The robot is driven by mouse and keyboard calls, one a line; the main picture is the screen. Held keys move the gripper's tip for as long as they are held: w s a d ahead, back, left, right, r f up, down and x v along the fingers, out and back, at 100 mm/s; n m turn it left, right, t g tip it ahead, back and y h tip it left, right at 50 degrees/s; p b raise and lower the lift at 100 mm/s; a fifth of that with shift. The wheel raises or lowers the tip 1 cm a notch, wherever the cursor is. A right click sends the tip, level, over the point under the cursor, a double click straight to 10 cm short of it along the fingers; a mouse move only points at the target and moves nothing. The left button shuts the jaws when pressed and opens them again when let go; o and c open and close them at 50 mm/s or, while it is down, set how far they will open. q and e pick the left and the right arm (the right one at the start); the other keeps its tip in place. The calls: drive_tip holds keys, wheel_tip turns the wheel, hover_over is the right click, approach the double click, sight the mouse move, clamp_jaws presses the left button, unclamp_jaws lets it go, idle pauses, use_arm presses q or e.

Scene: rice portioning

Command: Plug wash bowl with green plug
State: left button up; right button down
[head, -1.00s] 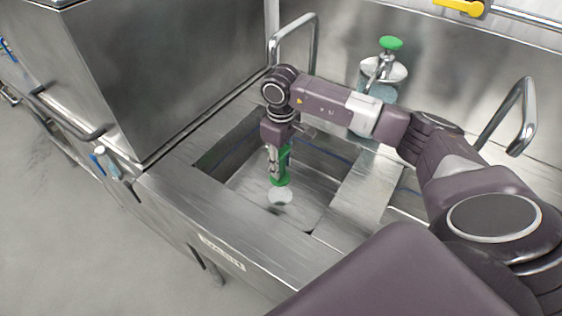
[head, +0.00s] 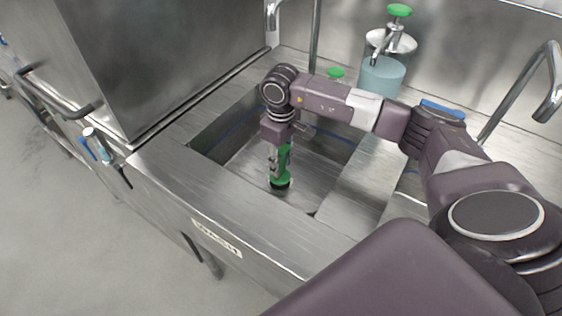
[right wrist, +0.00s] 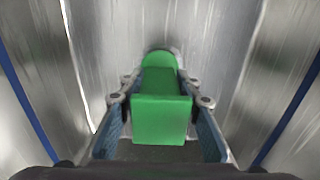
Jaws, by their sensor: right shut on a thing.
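The wash bowl (head: 312,178) is a steel sink basin whose front carries a "WASH" label (head: 217,238). My right gripper (head: 281,165) points down inside it, shut on the green plug (head: 281,180). In the right wrist view, the green plug (right wrist: 161,118) sits between the two fingers (right wrist: 161,140). The plug's lower end is at the bowl floor over the drain, with a dark ring under it. The drain is mostly hidden; a bit of rim (right wrist: 158,48) shows behind the plug. I cannot tell whether the plug is fully seated. My left gripper is out of view.
A steel divider (head: 362,185) borders the bowl on the right. Behind it stand a clear dispenser (head: 382,78) with a green top, a small green-topped item (head: 336,72) and a tap pipe (head: 316,40). A large steel cabinet (head: 165,60) stands at the left.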

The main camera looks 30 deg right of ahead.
drive_tip(key=shift+f+b, duration=0.4)
drive_tip(key=shift+b, duration=0.45)
idle(0.7)
idle(0.8)
drive_tip(key=shift+f+b, duration=0.1)
drive_tip(key=shift+b, duration=0.25)
drive_tip(key=c, duration=1.3)
unclamp_jaws()
drive_tip(key=shift+s, duration=0.1)
